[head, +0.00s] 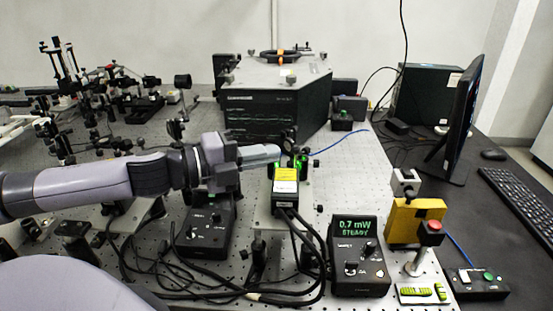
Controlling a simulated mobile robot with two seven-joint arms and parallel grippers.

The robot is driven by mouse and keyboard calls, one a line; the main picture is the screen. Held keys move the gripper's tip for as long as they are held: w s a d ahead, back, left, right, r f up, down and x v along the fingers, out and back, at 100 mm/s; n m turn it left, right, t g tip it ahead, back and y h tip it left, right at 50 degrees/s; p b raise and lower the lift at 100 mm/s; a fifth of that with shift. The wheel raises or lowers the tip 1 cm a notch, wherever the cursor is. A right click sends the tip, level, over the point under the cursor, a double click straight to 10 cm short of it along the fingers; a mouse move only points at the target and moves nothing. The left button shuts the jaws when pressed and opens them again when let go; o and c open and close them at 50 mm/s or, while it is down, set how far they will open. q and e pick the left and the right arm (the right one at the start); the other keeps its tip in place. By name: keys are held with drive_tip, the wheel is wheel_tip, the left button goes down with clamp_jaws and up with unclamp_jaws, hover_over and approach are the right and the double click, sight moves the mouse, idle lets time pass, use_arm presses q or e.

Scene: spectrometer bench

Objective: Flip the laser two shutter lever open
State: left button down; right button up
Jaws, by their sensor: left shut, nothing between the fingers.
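My left arm comes in from the left and its gripper (276,153) is shut and empty. Its fingertips point right, just above and behind a small dark laser-like box with a yellow and white label (285,182). Small dark optic mounts with green glows (302,161) stand close beyond the fingertips. I cannot tell whether the fingers touch them. No shutter lever can be made out clearly; it may be small or hidden near the gripper. My right gripper is not in view.
A control box (358,262) reads "0.7 mW STEADY". Another control box (205,232) and black cables lie in front. A yellow block (415,222) and a red-button post (431,228) stand right. A large black instrument (275,105) stands behind.

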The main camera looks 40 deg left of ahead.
use_arm(q)
drive_tip(key=shift+w+d+f+b, duration=0.1)
drive_tip(key=shift+w+f+b, duration=0.05)
drive_tip(key=shift+w+b, duration=0.15)
drive_tip(key=shift+w+d+r, duration=0.1)
drive_tip(key=shift+w+r, duration=0.05)
drive_tip(key=shift+r, duration=0.05)
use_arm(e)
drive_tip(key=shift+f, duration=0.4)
use_arm(q)
drive_tip(key=shift+x, duration=0.8)
drive_tip(key=shift+f, duration=0.1)
drive_tip(key=shift+a+y, duration=0.35)
drive_tip(key=shift+y, duration=0.15)
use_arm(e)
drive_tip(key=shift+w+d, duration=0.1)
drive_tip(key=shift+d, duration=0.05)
use_arm(q)
drive_tip(key=shift+g, duration=0.5)
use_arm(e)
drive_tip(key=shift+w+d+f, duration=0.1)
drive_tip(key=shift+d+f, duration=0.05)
